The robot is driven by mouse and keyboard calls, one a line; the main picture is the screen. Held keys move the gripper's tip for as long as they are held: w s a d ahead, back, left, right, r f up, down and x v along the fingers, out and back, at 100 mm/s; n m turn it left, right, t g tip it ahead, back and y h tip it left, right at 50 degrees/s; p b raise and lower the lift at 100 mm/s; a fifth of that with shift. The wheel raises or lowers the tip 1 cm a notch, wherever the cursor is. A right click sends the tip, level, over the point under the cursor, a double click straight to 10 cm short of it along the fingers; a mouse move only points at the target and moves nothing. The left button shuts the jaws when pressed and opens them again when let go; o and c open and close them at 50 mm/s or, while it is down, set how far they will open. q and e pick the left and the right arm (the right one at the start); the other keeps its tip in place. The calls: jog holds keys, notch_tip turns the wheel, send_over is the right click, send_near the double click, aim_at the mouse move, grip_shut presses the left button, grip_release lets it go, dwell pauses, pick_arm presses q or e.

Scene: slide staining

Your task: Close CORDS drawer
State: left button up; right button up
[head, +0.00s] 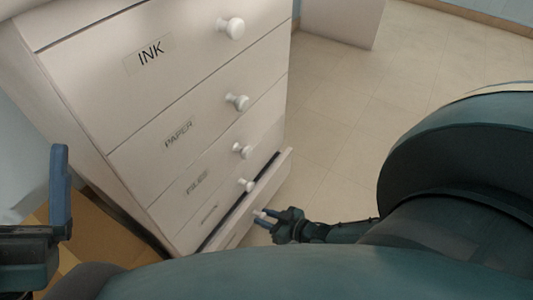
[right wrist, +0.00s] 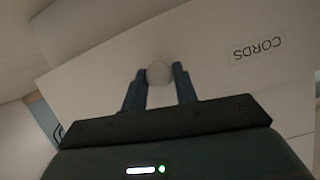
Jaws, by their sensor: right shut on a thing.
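The CORDS drawer (head: 265,190) is the lowest one of the white cabinet and stands a little open, with a dark gap along its top. Its label (right wrist: 258,50) reads upside down in the right wrist view. My right gripper (head: 266,216) is shut on the drawer's round white knob (right wrist: 159,73), one blue finger on each side of it. The drawer's inside is hidden. My left gripper (head: 60,190) is at the left edge of the head view, away from the drawer. One upright blue finger shows clearly, so its opening cannot be told.
Above are closed drawers, labelled INK (head: 85,60), PAPER (head: 205,115) and FILES (head: 225,160), and one with an unreadable label. Their white knobs stick out. Tiled floor (head: 345,110) to the right is clear, with a pale block (head: 340,18) at the back.

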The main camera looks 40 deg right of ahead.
jog(key=shift+w, duration=0.1)
grip_shut()
jog(key=shift+w+a, duration=0.25)
jog(key=shift+w, duration=0.4)
jog(key=shift+w+a, duration=0.25)
jog(key=shift+w, duration=0.35)
jog(key=shift+w+a, duration=0.25)
jog(key=shift+w, duration=0.4)
jog(key=o, duration=1.1)
grip_release()
jog(key=shift+s+d+r, duration=0.1)
jog(key=shift+s+r, duration=0.1)
jog(key=shift+s, duration=0.1)
pick_arm(q)
notch_tip(320, 180, down, 7)
jog(key=n+g+y+p, duration=0.1)
jog(key=n+y+p, duration=0.5)
jog(key=n+y, duration=0.1)
jog(key=shift+d+f+n, duration=0.2)
jog(key=shift+d+n, duration=0.1)
jog(key=shift+d, duration=0.05)
pick_arm(e)
jog(key=shift+v, duration=6.2)
